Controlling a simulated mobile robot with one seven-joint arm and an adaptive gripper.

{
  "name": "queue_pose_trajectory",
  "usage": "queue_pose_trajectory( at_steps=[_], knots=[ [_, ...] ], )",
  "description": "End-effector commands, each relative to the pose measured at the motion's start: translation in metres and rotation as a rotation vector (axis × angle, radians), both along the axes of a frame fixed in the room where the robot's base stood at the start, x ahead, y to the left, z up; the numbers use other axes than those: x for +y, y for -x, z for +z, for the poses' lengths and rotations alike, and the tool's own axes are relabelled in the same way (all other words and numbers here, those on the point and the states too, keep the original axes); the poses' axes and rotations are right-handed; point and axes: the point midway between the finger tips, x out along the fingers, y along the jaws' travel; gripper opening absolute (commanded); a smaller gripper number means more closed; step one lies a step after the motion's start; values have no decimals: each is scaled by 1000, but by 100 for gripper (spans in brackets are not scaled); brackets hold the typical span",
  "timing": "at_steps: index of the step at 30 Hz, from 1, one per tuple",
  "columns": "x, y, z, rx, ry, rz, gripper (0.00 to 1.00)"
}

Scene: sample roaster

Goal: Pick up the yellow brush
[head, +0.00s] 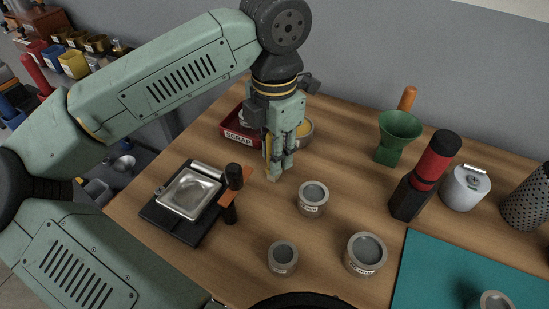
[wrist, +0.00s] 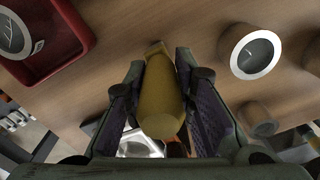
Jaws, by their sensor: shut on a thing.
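In the wrist view the yellow brush (wrist: 162,95) sits between the two fingers of my gripper (wrist: 160,100), which is shut on it. The rounded yellow end faces the camera and the far end narrows toward the wooden table. In the head view my gripper (head: 277,165) points down over the table, between the scrap tray and a grey tin. The brush is mostly hidden by the fingers there. Only a small pale tip (head: 273,177) shows below them, at or just above the table; I cannot tell whether it touches.
A red scrap tray (head: 233,141) stands close behind my gripper. A black scale with a metal pan (head: 188,194) is at left. Grey tins (head: 312,198) stand in front. A green funnel (head: 399,131), a red-black tool (head: 437,160) and a teal mat (head: 440,270) are at right.

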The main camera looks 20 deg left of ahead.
Motion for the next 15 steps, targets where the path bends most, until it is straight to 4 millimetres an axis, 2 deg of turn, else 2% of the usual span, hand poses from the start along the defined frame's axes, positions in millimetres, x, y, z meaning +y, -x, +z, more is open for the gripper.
queue_pose_trajectory(
  at_steps=[4, 7, 15],
  knots=[
    [0, 0, 4, -2, -1, 1, 0],
    [0, -1, 15, -3, -2, 2, 0],
    [0, -1, 69, -2, -2, 1, 0]
  ],
)
